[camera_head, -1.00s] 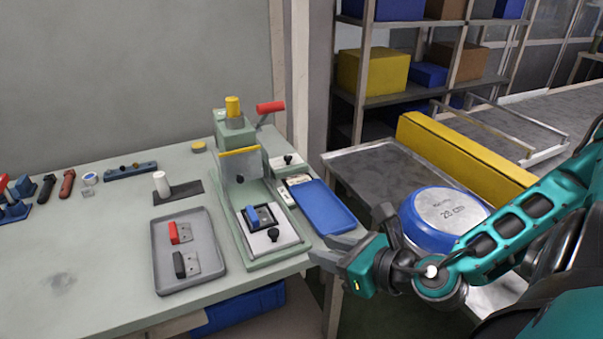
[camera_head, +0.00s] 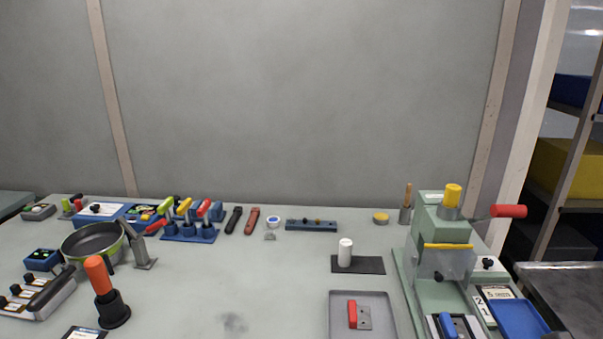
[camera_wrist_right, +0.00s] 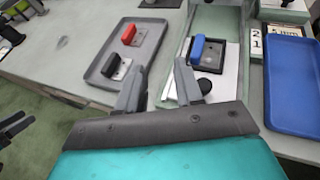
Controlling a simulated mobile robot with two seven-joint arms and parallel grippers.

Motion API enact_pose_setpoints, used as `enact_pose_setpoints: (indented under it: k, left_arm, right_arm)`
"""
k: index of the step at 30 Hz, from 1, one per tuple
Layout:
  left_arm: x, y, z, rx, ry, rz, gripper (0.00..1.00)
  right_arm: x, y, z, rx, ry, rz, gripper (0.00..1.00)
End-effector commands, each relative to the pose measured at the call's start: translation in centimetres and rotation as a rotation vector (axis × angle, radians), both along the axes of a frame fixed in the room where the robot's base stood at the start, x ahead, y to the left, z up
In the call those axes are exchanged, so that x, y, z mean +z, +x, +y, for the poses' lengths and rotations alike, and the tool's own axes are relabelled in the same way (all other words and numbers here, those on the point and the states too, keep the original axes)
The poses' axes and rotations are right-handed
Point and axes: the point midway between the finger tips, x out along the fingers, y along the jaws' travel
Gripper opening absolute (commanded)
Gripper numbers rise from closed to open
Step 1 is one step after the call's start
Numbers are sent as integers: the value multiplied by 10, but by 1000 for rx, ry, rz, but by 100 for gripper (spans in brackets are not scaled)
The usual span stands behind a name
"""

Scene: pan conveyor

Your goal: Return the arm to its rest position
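My right gripper (camera_wrist_right: 158,84) shows only in the right wrist view. Its two grey fingers are apart with nothing between them. It hangs in front of the bench edge, with the grey tray (camera_wrist_right: 158,38) and the green press fixture (camera_wrist_right: 228,22) beyond it. Neither arm shows in the head view. A dark pronged shape (camera_wrist_right: 14,130) at the left edge of the right wrist view may be my left gripper; I cannot tell its state.
The press (camera_head: 440,232) with its red-handled lever stands at the bench's right, beside a blue tray (camera_head: 519,318). A green-rimmed pan (camera_head: 92,240) and an orange-handled tool (camera_head: 100,278) stand at the left. The bench's middle (camera_head: 270,290) is clear.

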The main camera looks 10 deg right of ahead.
Motion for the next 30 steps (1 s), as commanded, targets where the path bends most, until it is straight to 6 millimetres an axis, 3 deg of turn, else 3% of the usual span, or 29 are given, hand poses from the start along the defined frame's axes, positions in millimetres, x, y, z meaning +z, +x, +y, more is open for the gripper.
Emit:
enact_pose_setpoints:
  k: [8,14,24,30]
  left_arm:
    - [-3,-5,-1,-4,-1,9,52]
    - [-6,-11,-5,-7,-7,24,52]
    - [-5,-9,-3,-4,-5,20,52]
    - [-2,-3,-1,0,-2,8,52]
  right_arm:
    - [-8,7,21,-290,410,22,36]
    - [-20,4,32,-625,826,67,36]
    - [-62,-36,52,-1404,1578,192,36]
    - [-82,-68,72,-1834,1868,252,36]
